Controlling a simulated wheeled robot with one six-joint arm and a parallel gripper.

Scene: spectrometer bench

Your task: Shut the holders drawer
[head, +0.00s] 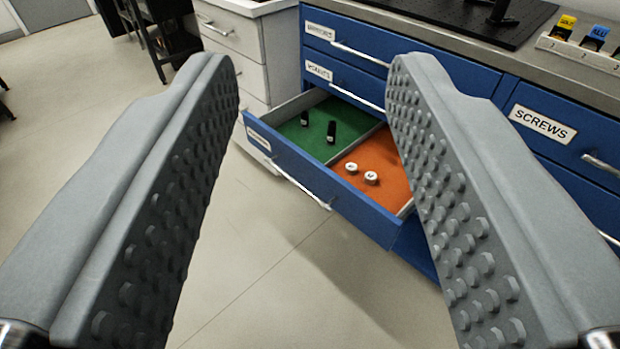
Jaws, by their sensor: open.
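A blue drawer (355,208) is pulled well out of the blue bench cabinet, below two shut drawers. Its front carries a bar handle (300,187) and a small label too blurred to read, so I cannot confirm it is the holders drawer. Inside, a green section (312,148) holds two black upright pieces, and an orange section (378,158) holds two small white round pieces. My gripper (312,72) is open and empty, its two grey studded fingers wide apart. The drawer shows between the fingers, farther off and apparently untouched. The right finger hides part of the drawer's right side.
Two shut blue drawers (345,55) lie above the open one. A shut drawer labelled SCREWS (542,124) is at the right. A light grey drawer unit (232,35) stands at the left. The floor (255,270) in front of the open drawer is clear.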

